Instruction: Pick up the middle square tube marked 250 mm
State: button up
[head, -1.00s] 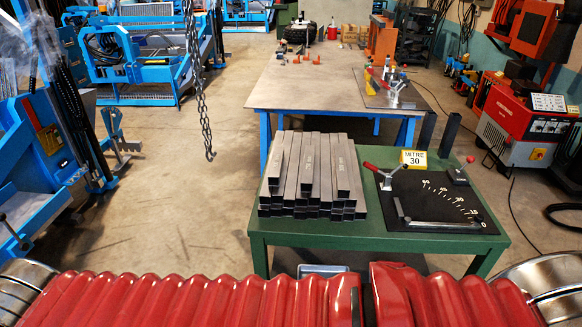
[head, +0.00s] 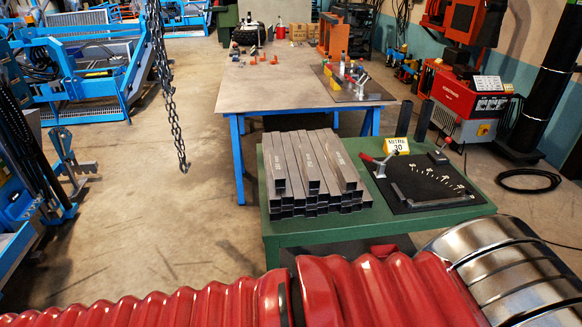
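A stack of grey square steel tubes lies on a green table (head: 440,216) with the open ends facing me. Three tubes stand out on top of the stack: a left one (head: 274,160), a middle one (head: 305,158) and a right one (head: 341,160). The middle and right ones carry faint markings on their upper faces, too small to read, so I cannot confirm which says 250 mm. Tubes lower in the stack show mostly by their ends. My gripper is not in view.
Right of the stack, a dark mitre board (head: 425,195) has a red-handled clamp (head: 380,165) and a yellow-white "MITRE 30" sign (head: 396,146). A larger blue-legged table (head: 280,90) stands behind. A chain (head: 170,100) hangs at left. Floor left of the tables is mostly clear.

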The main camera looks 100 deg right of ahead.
aim_at(314, 182)
jog(key=i, duration=0.85)
jog(key=z, duration=3.1)
jog(key=i, duration=0.6)
